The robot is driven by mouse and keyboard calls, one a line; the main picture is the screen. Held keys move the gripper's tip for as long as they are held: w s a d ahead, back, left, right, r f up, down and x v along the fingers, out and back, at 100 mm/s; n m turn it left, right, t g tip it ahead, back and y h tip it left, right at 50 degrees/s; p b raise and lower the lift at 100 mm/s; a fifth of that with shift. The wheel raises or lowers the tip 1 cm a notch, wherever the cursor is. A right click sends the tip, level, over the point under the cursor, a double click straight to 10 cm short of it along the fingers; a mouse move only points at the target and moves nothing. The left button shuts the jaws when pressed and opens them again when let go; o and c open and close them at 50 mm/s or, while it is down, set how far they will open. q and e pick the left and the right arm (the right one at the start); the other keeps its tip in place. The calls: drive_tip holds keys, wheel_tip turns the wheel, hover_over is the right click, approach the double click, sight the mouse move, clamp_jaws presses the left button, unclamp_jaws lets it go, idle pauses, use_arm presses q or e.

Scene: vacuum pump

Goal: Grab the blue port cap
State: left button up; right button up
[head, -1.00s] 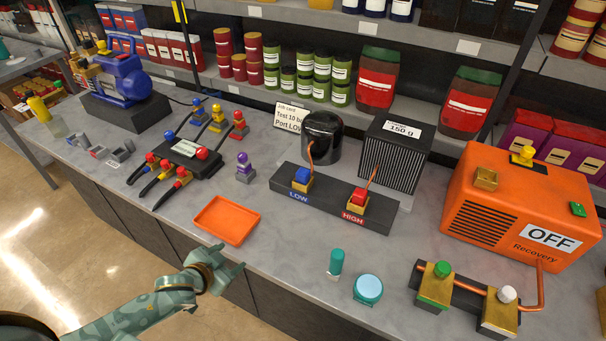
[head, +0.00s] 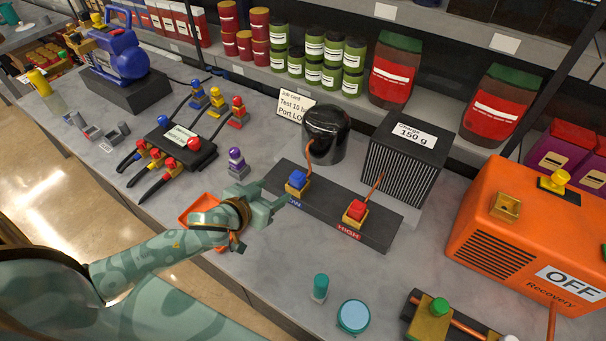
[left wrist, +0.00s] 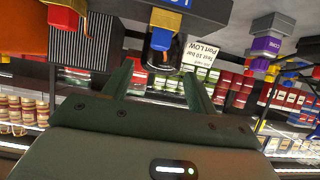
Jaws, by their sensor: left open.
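The blue port cap (head: 297,180) sits on a brass fitting at the LOW end of the dark port block (head: 330,211). My left gripper (head: 274,195) is open and empty, just left of the cap in the head view, with its fingers pointing towards it. In the left wrist view, which is upside down, the blue cap (left wrist: 162,38) shows beyond the gap between the two spread fingers (left wrist: 158,85). The fingers appear apart from the cap. My right gripper is not in view.
The red port cap (head: 356,210) stands at the HIGH end. A black cylinder (head: 325,135) and a ribbed charge box (head: 403,160) stand behind the block. An orange tray (head: 197,205) is partly hidden behind my left arm. A purple-topped piece (head: 236,160) stands left of the block.

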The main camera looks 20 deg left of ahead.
sight(296, 177)
use_arm(q)
drive_tip(key=b+x, duration=0.1)
drive_tip(key=x, duration=0.8)
drive_tip(key=shift+b, duration=0.35)
drive_tip(key=shift+w, duration=0.2)
drive_tip(key=shift+w+f, duration=0.15)
drive_tip(key=shift+w, duration=0.2)
drive_tip(key=b+x, duration=0.1)
drive_tip(key=x, duration=0.3)
drive_tip(key=shift+w+d, duration=0.15)
drive_tip(key=shift+w, duration=0.1)
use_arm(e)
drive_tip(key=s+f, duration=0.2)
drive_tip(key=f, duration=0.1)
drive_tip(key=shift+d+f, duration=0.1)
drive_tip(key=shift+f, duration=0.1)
use_arm(q)
drive_tip(key=c, duration=1.1)
